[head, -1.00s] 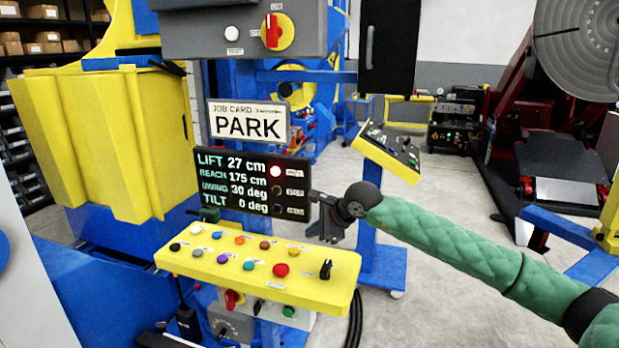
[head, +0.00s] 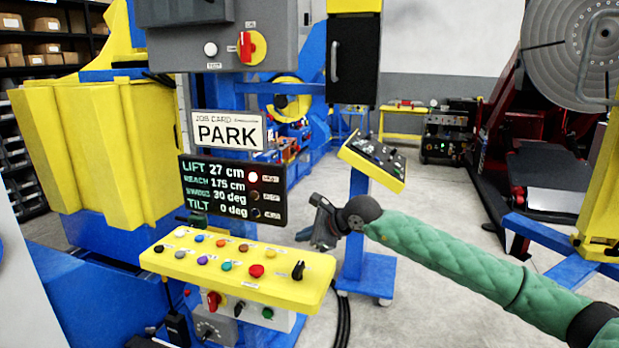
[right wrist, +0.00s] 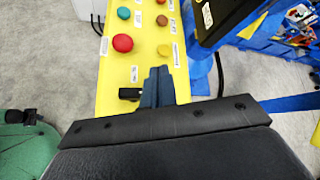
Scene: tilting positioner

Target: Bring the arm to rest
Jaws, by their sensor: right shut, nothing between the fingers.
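A yellow button panel (head: 225,284) carries several coloured push buttons, among them a red one (head: 256,271), and a black selector knob (head: 298,270). Above it a black display (head: 222,200) reads lift 27 cm, reach 175 cm, swing 30 deg, tilt 0 deg; its top lamp (head: 253,177) is lit. A job card (head: 228,131) reads PARK. My right gripper (head: 312,238) is shut and empty, just above and behind the panel's right end. In the right wrist view its closed fingers (right wrist: 156,86) overlap the panel end beside the black knob (right wrist: 130,94). My left gripper is out of view.
A grey box with a red-and-yellow rotary switch (head: 251,47) hangs above. A pedestal console (head: 372,165) stands behind my right gripper. A large yellow machine part (head: 95,150) is at left, a positioner with a round plate (head: 590,50) at right.

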